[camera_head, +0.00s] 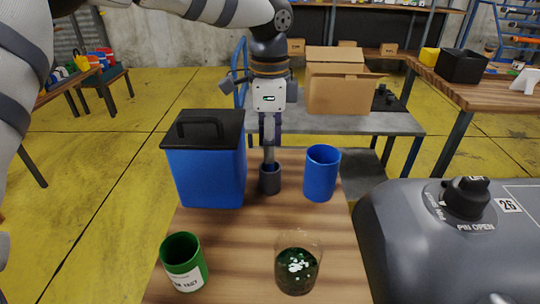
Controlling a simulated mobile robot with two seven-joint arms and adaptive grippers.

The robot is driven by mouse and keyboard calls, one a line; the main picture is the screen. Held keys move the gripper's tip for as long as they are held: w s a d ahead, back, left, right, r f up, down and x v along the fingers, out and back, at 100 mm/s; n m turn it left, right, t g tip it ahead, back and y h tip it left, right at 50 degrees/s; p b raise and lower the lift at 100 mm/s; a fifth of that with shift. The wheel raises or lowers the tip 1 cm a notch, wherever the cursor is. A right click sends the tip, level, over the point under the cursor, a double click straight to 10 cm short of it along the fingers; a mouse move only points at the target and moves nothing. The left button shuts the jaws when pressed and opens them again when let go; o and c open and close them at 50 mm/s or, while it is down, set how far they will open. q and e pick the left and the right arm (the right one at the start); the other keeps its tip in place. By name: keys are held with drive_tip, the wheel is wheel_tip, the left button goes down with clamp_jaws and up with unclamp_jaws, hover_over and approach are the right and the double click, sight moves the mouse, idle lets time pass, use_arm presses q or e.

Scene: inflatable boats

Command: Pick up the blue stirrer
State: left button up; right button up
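A slim grey-blue rod, which looks like the blue stirrer (269,142), stands upright with its lower end in a small dark cup (270,180) on the wooden table. A white block with a small dark label (268,96) is in line above the rod; I cannot tell whether it belongs to the stirrer. My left gripper (261,86) points down directly over the rod. Its dark fingers are spread to either side of the white block, and I see no grip on the rod. Contact is unclear. My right gripper is out of view.
A blue box with a black handled lid (210,178) stands close left of the rod, a blue cup (321,173) close right. A green labelled cup (184,262) and a glass with dark contents (297,268) stand in front.

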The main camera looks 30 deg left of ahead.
use_arm(q)
drive_tip(key=shift+f, duration=0.35)
clamp_jaws()
